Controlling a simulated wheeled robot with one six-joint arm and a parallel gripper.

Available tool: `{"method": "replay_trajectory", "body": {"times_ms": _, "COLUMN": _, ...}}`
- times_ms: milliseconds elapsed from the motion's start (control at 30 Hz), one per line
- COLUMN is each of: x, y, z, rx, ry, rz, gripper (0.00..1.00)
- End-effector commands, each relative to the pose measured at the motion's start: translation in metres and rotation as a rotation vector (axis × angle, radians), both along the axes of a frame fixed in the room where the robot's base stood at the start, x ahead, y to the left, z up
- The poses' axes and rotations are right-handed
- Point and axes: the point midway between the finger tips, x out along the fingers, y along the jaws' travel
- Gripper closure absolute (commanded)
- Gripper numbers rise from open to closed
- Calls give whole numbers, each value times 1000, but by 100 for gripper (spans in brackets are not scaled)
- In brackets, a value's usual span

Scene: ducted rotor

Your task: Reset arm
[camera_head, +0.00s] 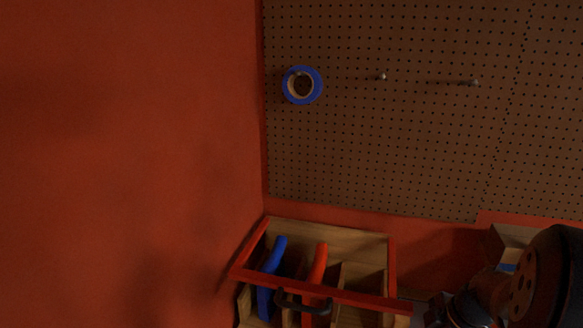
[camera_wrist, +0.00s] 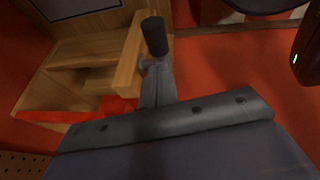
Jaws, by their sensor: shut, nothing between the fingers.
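My gripper (camera_wrist: 155,37) shows in the wrist view as a grey body with a narrow stem ending in a dark tip. It is shut and empty. The tip overlaps a wooden edge in that picture; I cannot tell whether it touches. In the head view, dark parts of my arm fill the lower right corner, and the gripper's fingertips are not clear there.
A wooden drawer box (camera_head: 345,237) with red edges and a black handle (camera_head: 303,307) holds a blue-handled tool (camera_head: 266,298) and a red-handled one (camera_head: 319,262). Blue tape (camera_head: 317,86) hangs on the pegboard (camera_head: 420,140), beside two bare pegs. The red wall (camera_head: 130,150) is bare.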

Motion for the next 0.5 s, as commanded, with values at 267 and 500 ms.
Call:
{"method": "replay_trajectory", "body": {"times_ms": 267, "x": 2, "y": 17, "z": 23, "rx": -92, "ry": 19, "rz": 4, "gripper": 100}}
{"method": "replay_trajectory", "body": {"times_ms": 500, "x": -5, "y": 21, "z": 63, "rx": -90, "ry": 20, "rz": -2, "gripper": 100}}
